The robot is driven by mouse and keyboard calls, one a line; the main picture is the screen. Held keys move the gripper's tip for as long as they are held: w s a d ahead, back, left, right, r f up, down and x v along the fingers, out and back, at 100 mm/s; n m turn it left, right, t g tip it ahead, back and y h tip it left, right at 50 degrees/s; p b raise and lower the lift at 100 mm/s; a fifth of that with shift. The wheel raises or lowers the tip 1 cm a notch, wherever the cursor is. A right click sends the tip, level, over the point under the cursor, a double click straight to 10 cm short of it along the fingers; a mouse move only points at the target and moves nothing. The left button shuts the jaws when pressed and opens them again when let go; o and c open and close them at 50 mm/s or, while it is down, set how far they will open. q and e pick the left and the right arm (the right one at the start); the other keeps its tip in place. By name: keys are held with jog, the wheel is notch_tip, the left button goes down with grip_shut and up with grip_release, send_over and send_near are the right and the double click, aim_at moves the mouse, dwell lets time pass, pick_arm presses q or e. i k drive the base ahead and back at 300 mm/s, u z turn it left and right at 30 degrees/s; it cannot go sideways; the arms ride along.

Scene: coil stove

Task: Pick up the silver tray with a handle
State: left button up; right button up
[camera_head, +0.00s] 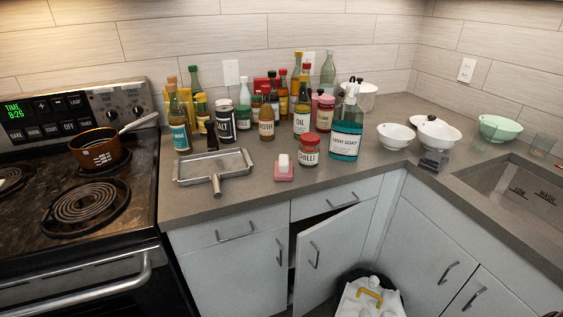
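The silver tray (236,160) is a shallow rectangular metal tray lying flat on the grey counter, just right of the stove. Its short handle (215,184) points toward the counter's front edge. Nothing covers the tray, and it looks empty. Neither of my grippers shows in the head view.
Several bottles and jars stand behind the tray. A pink sponge holder (284,173), a chilli jar (310,151) and a dish soap bottle (347,130) stand to its right. A copper pot (97,149) sits on the stove at left. One cabinet door (330,247) below stands ajar.

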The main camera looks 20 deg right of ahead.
aim_at(213, 167)
jog(key=u, duration=1.1)
jog(key=k, duration=1.45)
jog(key=z, duration=1.7)
jog(key=i, duration=1)
jog(key=z, duration=0.05)
